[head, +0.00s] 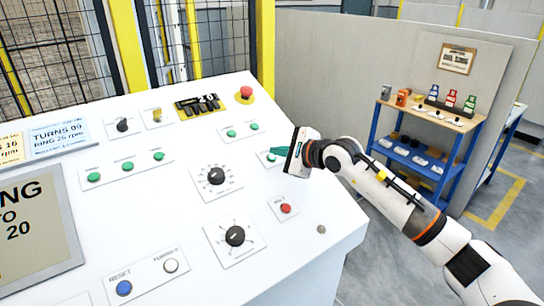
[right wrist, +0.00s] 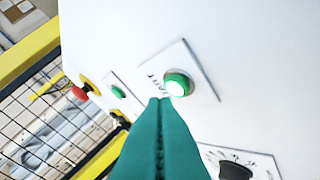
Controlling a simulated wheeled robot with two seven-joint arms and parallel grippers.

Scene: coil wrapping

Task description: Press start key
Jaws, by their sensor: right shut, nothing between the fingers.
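A green round button (right wrist: 178,84) sits on a small white plate on the sloped white control panel (head: 310,190). Its lower face looks bright, as if lit. The label beside it is too small to read surely as start. In the head view its plate (head: 263,158) is partly hidden by my right gripper (head: 275,152). The gripper's teal fingers are shut with nothing between them. In the right wrist view the fingertips (right wrist: 160,100) end right beside the button's edge; I cannot tell if they touch it. My left gripper is not in view.
A red button (head: 286,208) and black dials (head: 216,176) (head: 235,236) are close by. A red emergency knob (head: 246,92) stands at the panel's back edge. Yellow-framed mesh fencing (head: 200,40) rises behind. A blue shelf cart (head: 425,140) stands at right.

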